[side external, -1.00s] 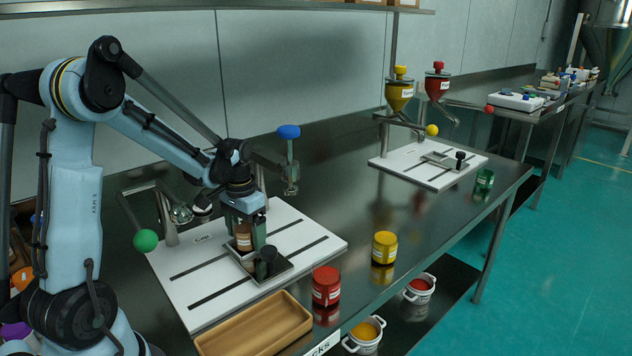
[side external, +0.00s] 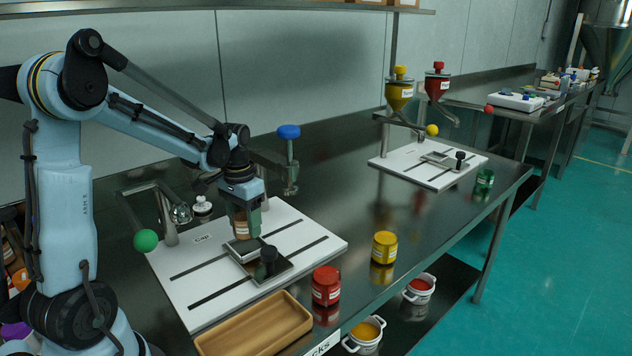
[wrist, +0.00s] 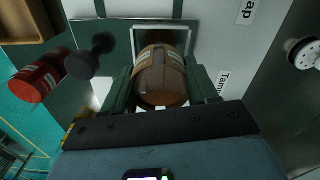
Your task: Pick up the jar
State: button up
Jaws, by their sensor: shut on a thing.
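The jar (wrist: 158,76) is brown with a pale label and sits between the two fingers of my gripper in the wrist view. My gripper (side external: 245,222) is shut on it, above the metal slide plate (side external: 285,271) on the white board (side external: 215,290). In the side view the fingers hide most of the jar (side external: 243,227). The jar's base looks a little above the plate, and a square frame shows beyond it in the wrist view.
A black knob (side external: 268,257) stands on the slide plate close to my gripper. A wooden tray (side external: 222,346) and a red jar (side external: 326,286) are at the front. A yellow jar (side external: 384,247) stands further right. A blue-topped clamp (side external: 289,160) and a green-ball lever (side external: 146,240) stand behind and left.

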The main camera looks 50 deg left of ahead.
jog(key=d+r, duration=0.2)
jog(key=d, duration=0.1)
jog(key=d+r, duration=0.3)
jog(key=d, duration=0.1)
jog(key=d+r, duration=0.2)
jog(key=d, duration=0.2)
jog(key=shift+s+r, duration=0.2)
jog(key=shift+r, duration=0.05)
jog(key=s+d+f+n, duration=0.2)
jog(key=s+d+n, duration=0.6)
jog(key=s+d, duration=1.05)
send_over(256, 337)
notch_tip(256, 337, down, 6)
jog(key=shift+f, duration=2.2)
jog(key=shift+f, duration=0.15)
